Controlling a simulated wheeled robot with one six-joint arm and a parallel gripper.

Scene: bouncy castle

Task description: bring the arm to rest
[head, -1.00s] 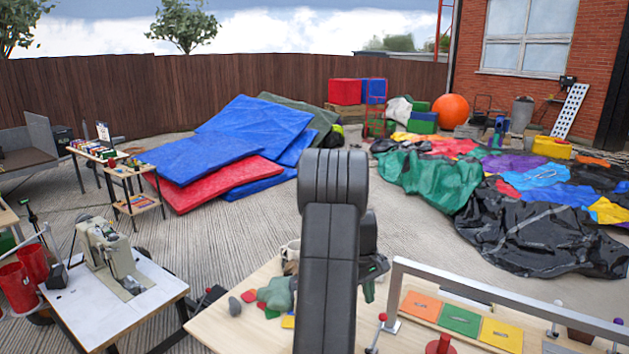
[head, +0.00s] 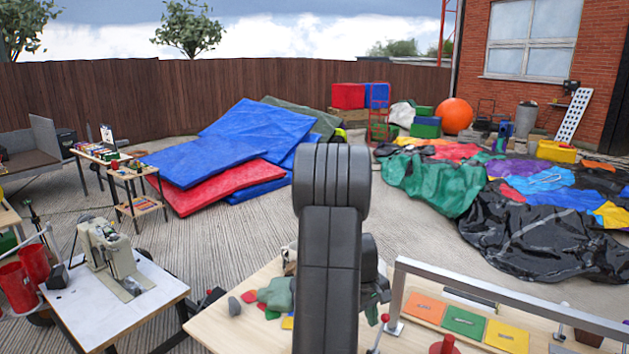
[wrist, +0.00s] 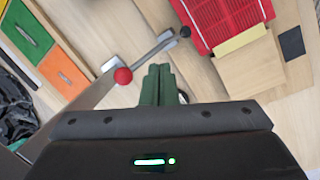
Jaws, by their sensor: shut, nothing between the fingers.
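My arm rises in the middle of the head view, and its dark links hide part of the wooden workbench (head: 240,320). My gripper (wrist: 162,72) shows in the wrist view with its two green fingers shut together and nothing between them. The fingers point over the bench top. A lever with a red ball knob (wrist: 123,76) lies to the left of the fingers in that view, and I cannot tell the gap between them.
A metal frame (head: 500,294) stands on the bench's right, around orange, green and yellow panels (head: 463,321). A red ribbed block (wrist: 225,15) lies beyond the fingers. A sewing machine table (head: 150,290) stands left.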

